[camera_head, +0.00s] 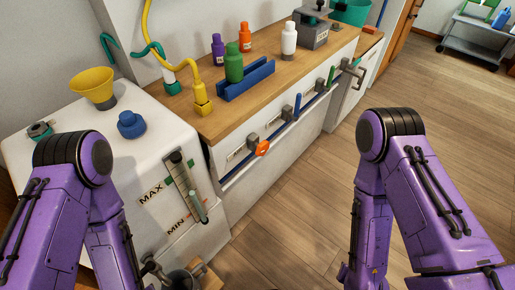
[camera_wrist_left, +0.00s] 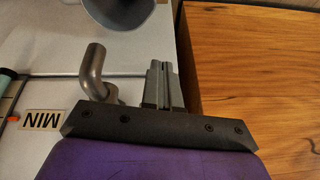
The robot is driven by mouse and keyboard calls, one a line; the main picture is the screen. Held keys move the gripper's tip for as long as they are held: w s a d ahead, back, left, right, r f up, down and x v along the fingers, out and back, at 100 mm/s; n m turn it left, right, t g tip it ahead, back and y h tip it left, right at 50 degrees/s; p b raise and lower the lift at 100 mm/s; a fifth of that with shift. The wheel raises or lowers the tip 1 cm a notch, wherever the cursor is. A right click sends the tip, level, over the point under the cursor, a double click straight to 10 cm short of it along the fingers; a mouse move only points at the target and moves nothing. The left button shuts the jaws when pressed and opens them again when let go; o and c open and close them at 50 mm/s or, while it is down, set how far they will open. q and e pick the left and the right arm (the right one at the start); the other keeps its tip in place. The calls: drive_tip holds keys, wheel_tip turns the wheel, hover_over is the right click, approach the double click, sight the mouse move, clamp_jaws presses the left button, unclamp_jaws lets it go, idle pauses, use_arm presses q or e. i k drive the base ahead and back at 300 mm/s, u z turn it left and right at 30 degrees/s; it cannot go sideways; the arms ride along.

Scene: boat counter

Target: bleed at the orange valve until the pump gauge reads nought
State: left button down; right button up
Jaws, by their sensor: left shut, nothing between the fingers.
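The orange valve (camera_head: 262,148) is a small orange handle on the pipe along the counter's front face, in the head view. No gripper is near it. I cannot make out a pump gauge or its reading; a sight tube (camera_head: 186,186) with MAX and MIN labels is on the white tank's front. My left gripper (camera_wrist_left: 163,72) is shut and empty in the left wrist view, beside a bent grey metal pipe (camera_wrist_left: 95,70). I cannot tell whether they touch. My right gripper is out of view.
The white tank (camera_head: 75,115) carries a yellow funnel (camera_head: 92,88) and a blue knob (camera_head: 131,124). The wooden counter (camera_head: 205,125) holds bottles, a blue trough (camera_head: 246,80) and a grey device (camera_head: 313,28). Blue and green handles line the front pipe. The floor (camera_head: 290,200) before it is clear.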

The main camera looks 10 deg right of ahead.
sight(263, 146)
drive_tip(key=u, duration=0.85)
drive_tip(key=k, duration=0.85)
drive_tip(key=z, duration=1.15)
drive_tip(key=i, duration=0.5)
